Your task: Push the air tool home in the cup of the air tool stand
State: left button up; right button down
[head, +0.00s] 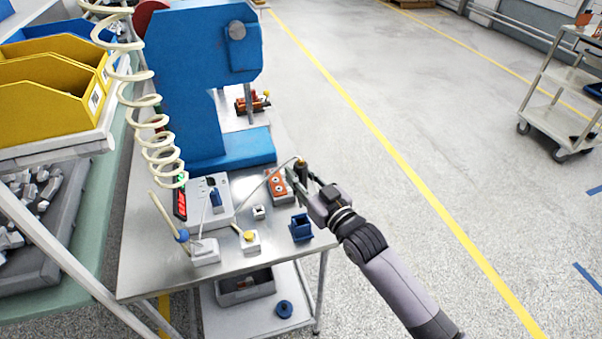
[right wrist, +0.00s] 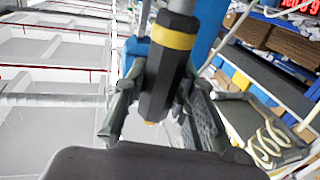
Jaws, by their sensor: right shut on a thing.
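My right gripper (head: 304,180) is shut on a dark, hexagonal probe-like handle (right wrist: 168,80) with a yellow band, upright at the table's right edge. A grey cable runs from its top toward the white tester box (head: 208,207). I cannot tell that this handle is the air tool. A cream coiled hose (head: 163,150) hangs at the left. Near its lower end a pale rod with a blue collar (head: 182,236) leans over a small white box (head: 205,251). This may be the air tool and its stand; I cannot tell how deep it sits. My left gripper is not in view.
A blue open holder (head: 300,228) and a yellow-button box (head: 250,241) stand at the front. A blue press (head: 200,80) stands behind.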

aim_at(301, 207)
notch_tip(301, 207, down, 2)
jog(key=shift+f+b, duration=0.1)
jog(key=shift+b, duration=0.45)
jog(key=shift+f+b, duration=0.65)
jog(key=shift+f, duration=0.25)
pick_arm(q)
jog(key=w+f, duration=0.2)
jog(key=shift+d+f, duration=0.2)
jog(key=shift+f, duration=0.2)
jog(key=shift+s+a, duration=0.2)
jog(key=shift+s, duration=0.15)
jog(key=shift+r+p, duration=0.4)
jog(key=shift+p, duration=0.05)
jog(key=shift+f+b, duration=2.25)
pick_arm(e)
jog(key=shift+f, duration=3.05)
jog(key=c, duration=1.2)
grip_release()
jog(key=shift+c, duration=0.2)
jog(key=shift+f, duration=0.1)
